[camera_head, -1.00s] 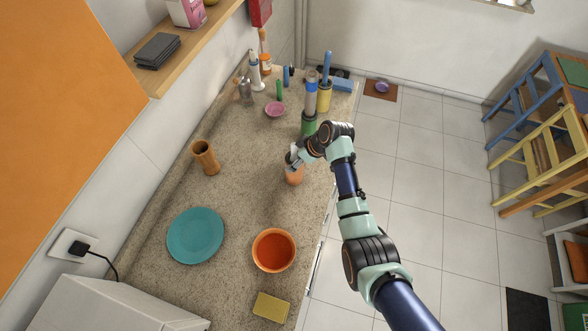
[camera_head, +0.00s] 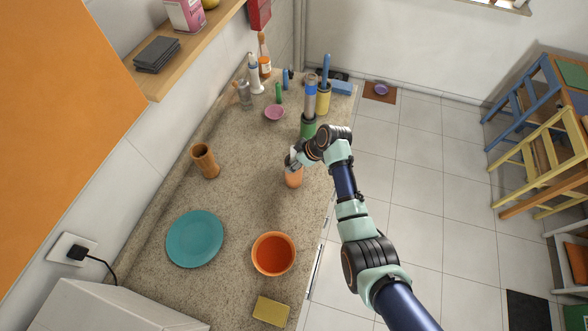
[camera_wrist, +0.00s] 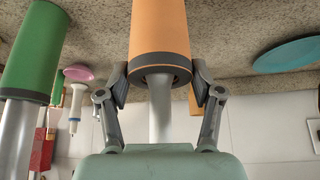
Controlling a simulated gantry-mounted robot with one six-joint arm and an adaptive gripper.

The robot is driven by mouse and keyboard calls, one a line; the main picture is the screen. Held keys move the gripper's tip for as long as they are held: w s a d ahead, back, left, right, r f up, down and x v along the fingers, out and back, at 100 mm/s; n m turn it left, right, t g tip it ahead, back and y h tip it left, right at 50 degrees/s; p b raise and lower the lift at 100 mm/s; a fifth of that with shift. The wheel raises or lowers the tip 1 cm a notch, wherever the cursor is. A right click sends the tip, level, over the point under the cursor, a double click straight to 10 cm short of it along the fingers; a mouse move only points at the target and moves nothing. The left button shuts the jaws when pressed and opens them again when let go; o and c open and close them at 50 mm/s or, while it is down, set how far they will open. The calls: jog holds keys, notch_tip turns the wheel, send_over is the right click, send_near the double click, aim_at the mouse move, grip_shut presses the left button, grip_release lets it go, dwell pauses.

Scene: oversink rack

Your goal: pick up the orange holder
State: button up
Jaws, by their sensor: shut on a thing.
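The orange holder (camera_head: 294,178) is on or just above the granite counter near its front edge; I cannot tell from the pictures whether its base touches. In the wrist view, the orange holder (camera_wrist: 160,32) fills the top middle, with a grey band at its rim and a pale grey shaft coming out of its mouth. My gripper (camera_wrist: 160,78) has one finger on each side of the rim and is shut on it. In the head view, my gripper (camera_head: 292,161) partly covers the holder's top.
A green holder (camera_head: 308,126) and a yellow holder (camera_head: 323,100) stand behind.

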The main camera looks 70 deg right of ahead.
notch_tip(320, 180, up, 20)
dwell(0.4)
